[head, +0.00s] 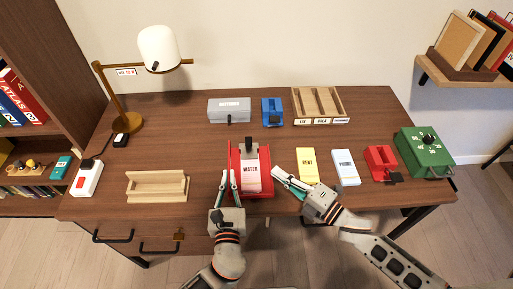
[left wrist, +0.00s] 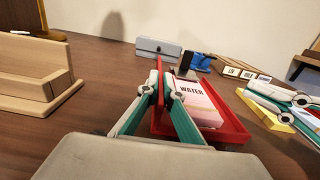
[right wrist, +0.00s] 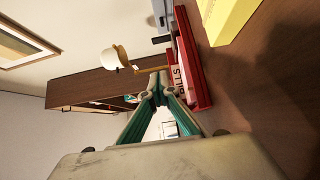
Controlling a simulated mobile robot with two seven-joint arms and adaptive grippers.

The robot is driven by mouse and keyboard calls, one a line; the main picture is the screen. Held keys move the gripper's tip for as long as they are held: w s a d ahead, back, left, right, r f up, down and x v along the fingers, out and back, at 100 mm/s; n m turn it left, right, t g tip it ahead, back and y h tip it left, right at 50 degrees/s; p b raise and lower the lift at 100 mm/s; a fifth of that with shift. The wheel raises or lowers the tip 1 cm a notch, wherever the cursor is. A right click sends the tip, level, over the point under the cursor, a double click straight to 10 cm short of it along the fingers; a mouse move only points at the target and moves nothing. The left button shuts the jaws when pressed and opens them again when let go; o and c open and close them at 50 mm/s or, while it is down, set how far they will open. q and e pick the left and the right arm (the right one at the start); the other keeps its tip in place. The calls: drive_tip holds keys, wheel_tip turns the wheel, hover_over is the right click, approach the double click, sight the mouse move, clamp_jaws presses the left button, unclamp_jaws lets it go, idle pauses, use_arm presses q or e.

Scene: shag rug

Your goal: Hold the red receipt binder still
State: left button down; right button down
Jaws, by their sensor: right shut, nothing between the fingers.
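The red receipt binder (head: 266,192) lies on the desk's front middle, a pinkish block labelled WATER (head: 251,173) inside it and a dark clip (head: 250,148) at its back. In the left wrist view, my left gripper (left wrist: 161,88) has its fingers on either side of the binder's raised left wall (left wrist: 160,66), closed on it. My right gripper (head: 276,172) is shut and empty, just right of the binder. In the right wrist view its fingertips (right wrist: 158,82) meet beside the red binder (right wrist: 193,70); whether they touch it I cannot tell.
A yellow RENT block (head: 307,166) and a white PHONE block (head: 345,168) lie right of the binder. Beyond are a red punch-like object (head: 380,160) and a green box (head: 424,150). A wooden holder (head: 157,187) stands left. A grey box (head: 229,109) and wooden tray (head: 320,103) are behind.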

sight(255, 153)
drive_tip(key=x, duration=1)
drive_tip(key=shift+w+a, duration=0.15)
drive_tip(key=shift+a, duration=0.05)
drive_tip(key=w, duration=0.2)
drive_tip(key=shift+w+d, duration=0.2)
drive_tip(key=shift+w, duration=0.65)
